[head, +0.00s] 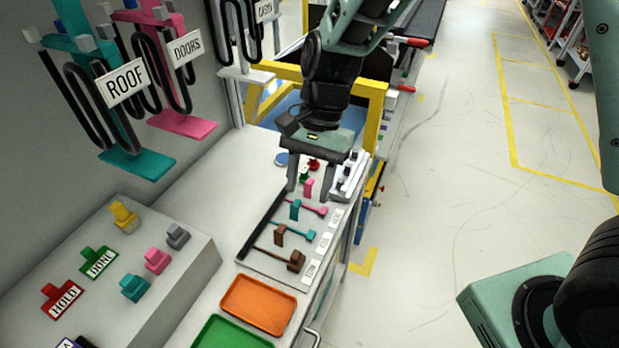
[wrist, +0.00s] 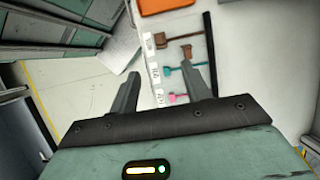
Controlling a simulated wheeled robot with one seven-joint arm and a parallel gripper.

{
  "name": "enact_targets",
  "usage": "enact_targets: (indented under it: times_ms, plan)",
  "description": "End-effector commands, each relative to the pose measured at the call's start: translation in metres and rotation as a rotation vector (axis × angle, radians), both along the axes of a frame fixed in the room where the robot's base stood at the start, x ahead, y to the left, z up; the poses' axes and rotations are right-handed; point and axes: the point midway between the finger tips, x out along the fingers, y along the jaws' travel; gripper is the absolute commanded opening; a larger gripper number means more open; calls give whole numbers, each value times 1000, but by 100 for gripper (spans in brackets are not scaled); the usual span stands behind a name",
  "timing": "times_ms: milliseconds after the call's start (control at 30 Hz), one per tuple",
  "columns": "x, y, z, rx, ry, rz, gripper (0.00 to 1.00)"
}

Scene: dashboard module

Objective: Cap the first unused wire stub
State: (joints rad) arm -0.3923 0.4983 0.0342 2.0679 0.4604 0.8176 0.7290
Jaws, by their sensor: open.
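My gripper (head: 311,193) is open and empty, above the wire board (head: 262,257); its two fingers also show in the wrist view (wrist: 161,78). The board carries a pink wire stub (head: 321,210), a teal stub (head: 309,235) and a brown stub (head: 271,251), each beside an upright block of its colour. A brown cap-like block (head: 297,260) sits at the end of the brown stub; the pink and teal ends look smaller and bare. Loose caps stand on the grey box at left: yellow (head: 124,216), grey (head: 177,236), pink (head: 157,260) and teal (head: 134,288).
Red HOLD (head: 62,300) and green (head: 98,262) tags lie on the grey box. An orange tray (head: 258,306) and a green tray (head: 228,334) lie in front of the board. Labelled ROOF (head: 121,82) and DOORS (head: 186,47) cable hangers stand at upper left.

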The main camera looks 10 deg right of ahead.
Motion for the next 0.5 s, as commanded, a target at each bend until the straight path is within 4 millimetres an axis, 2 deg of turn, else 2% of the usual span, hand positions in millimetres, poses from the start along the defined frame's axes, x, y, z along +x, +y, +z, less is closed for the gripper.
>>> enact_targets:
  times_ms: [367,500]
  plan:
    - [2,-2,5,0,0,0,48]
    - [-1,1,3,-6,-14,33,9]
